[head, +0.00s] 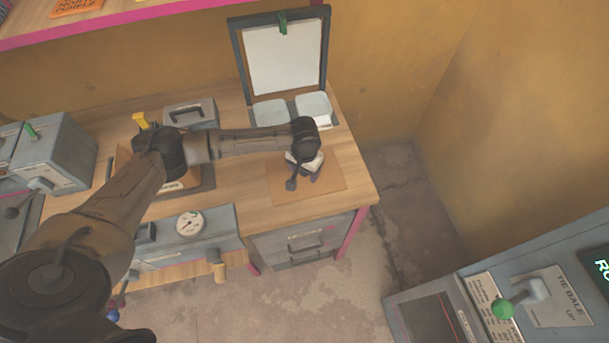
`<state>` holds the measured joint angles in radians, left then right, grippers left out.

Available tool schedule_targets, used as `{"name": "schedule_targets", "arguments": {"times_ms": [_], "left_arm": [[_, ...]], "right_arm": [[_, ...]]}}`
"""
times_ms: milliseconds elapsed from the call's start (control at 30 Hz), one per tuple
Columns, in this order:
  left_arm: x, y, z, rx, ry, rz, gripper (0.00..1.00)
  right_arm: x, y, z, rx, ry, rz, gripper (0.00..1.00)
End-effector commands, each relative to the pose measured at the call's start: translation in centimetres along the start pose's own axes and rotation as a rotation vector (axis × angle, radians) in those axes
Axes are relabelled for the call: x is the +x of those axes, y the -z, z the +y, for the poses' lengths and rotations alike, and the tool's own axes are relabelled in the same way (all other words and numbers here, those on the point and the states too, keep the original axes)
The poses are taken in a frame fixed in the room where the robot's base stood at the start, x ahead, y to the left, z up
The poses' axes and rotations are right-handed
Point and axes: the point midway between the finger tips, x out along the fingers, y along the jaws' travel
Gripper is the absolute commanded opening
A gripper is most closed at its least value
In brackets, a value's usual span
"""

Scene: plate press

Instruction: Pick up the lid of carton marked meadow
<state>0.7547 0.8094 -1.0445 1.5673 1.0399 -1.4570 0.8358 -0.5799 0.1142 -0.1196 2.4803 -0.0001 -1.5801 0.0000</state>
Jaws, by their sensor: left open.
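My left arm reaches in from the left across the wooden bench. My left gripper (303,180) points down over a flat brown mat (332,183) near the bench's right end. Its dark fingers are apart, and I see nothing clearly held between them. I cannot read the word meadow anywhere, so I cannot tell which thing is the marked carton or its lid. A brown box-like thing with a partly visible label (172,186) stands behind my forearm, mostly hidden by it. My right gripper is out of view.
A grey handled box (192,113), a gauge unit (190,223) and levered machines (60,150) surround my arm. A control console (535,290) stands lower right.

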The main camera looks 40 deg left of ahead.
Motion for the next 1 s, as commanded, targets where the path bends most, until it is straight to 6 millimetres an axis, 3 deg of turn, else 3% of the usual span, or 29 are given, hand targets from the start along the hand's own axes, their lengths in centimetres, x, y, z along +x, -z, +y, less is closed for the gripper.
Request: {"name": "schedule_targets", "arguments": {"times_ms": [100, 633, 1000], "left_arm": [[-0.06, 0.01, 0.00, 0.000, 0.000, 0.000, 0.63], [-0.09, 0.01, -0.02, 0.000, 0.000, 0.000, 0.12], [-0.69, 0.05, -0.02, -0.001, -0.001, 0.001, 0.11]], "right_arm": [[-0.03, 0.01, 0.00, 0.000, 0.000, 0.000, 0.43], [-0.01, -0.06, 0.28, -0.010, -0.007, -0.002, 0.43], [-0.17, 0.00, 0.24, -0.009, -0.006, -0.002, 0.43]]}}
